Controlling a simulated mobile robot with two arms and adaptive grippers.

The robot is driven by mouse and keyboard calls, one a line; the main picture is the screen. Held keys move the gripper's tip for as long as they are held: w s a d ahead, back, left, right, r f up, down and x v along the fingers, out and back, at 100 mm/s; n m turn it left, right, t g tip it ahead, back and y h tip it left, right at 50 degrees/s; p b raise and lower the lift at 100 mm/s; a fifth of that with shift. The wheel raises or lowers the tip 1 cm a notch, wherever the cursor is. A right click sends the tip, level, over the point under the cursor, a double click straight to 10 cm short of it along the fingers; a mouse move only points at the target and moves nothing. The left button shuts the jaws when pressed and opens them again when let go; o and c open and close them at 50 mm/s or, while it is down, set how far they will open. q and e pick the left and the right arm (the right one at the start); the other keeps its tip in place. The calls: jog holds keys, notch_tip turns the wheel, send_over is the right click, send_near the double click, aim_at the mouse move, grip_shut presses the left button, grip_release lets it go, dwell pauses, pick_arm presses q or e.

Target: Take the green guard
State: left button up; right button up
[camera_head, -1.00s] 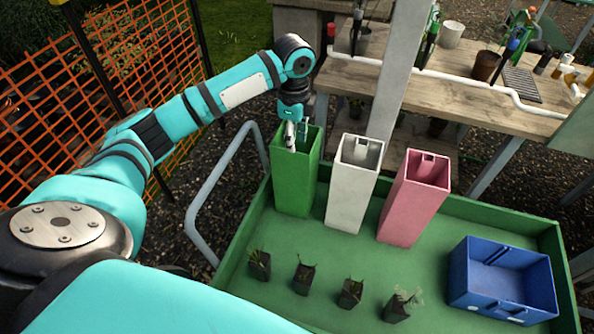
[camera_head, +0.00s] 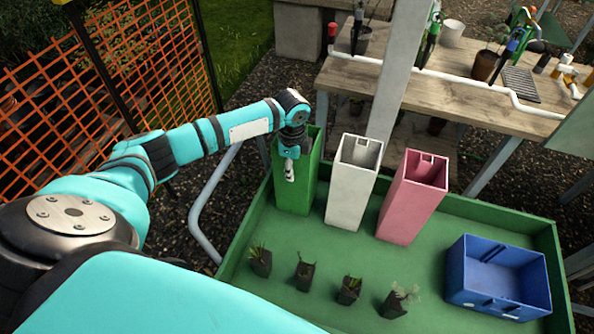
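The green guard (camera_head: 296,195) is a tall, open-topped square tube standing upright at the back left of the green tray (camera_head: 232,235). My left arm reaches in from the left, and my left gripper (camera_head: 289,172) points down at the guard's upper part, overlapping it in the picture. I cannot tell whether the fingers are in front of the near wall or touching it. The fingers are small and look close together; their opening is unclear. My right gripper is not in view.
A white guard (camera_head: 348,195) and a pink guard (camera_head: 409,205) stand to the right of the green one. A blue crate (camera_head: 497,287) sits at the tray's right. Several small potted seedlings (camera_head: 304,275) line the front. A grey rail (camera_head: 203,225) stands at the left.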

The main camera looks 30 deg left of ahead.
pick_arm(q)
grip_shut()
jog(key=shift+r, duration=0.1)
dwell(0.5)
jog(key=s+d+r+b, duration=0.1)
jog(key=s+d+r, duration=0.15)
jog(key=s, duration=0.45)
jog(key=s+d+r+b, duration=0.2)
jog(key=s+d, duration=0.1)
jog(key=s, duration=0.5)
notch_tip(320, 180, up, 8)
jog(key=p, duration=0.9)
jog(key=shift+f+p, duration=0.2)
jog(key=shift+p, duration=0.2)
jog(key=shift+a, duration=0.1)
